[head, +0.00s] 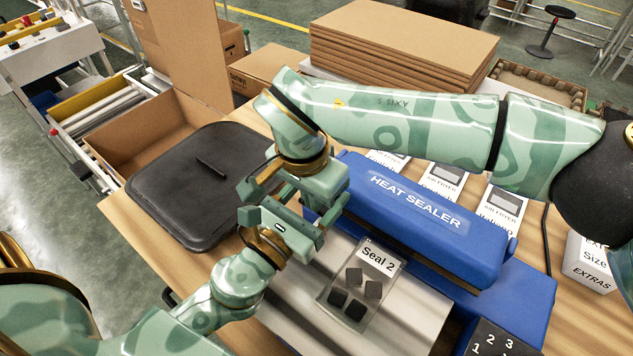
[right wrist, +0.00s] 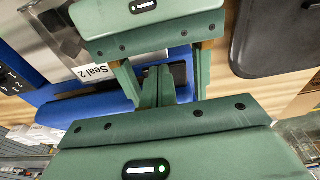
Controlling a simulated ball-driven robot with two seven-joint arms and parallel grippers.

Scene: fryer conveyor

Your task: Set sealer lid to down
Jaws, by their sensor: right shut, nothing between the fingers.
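The blue heat sealer has a long lid (head: 415,205) lettered HEAT SEALER. A dark strip shows under its front edge; I cannot tell how far it is raised. A bag marked Seal 2 (head: 361,285) with dark pieces lies on the metal bed (head: 405,325) in front; the bag also shows in the right wrist view (right wrist: 92,70). My right gripper (head: 308,203) is shut and empty near the lid's left end. My left gripper (head: 285,208) faces it very closely. In the right wrist view its fingers are apart, on either side of my right gripper's shut fingers (right wrist: 160,85). Whether they touch is unclear.
A black tray-like lid (head: 195,190) lies at left on the wooden table, beside an open cardboard box (head: 150,130). Stacked cardboard (head: 400,45) stands behind my right arm. Printed leaflets (head: 500,205) lie behind the sealer. A numbered keypad (head: 495,340) is at the front right.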

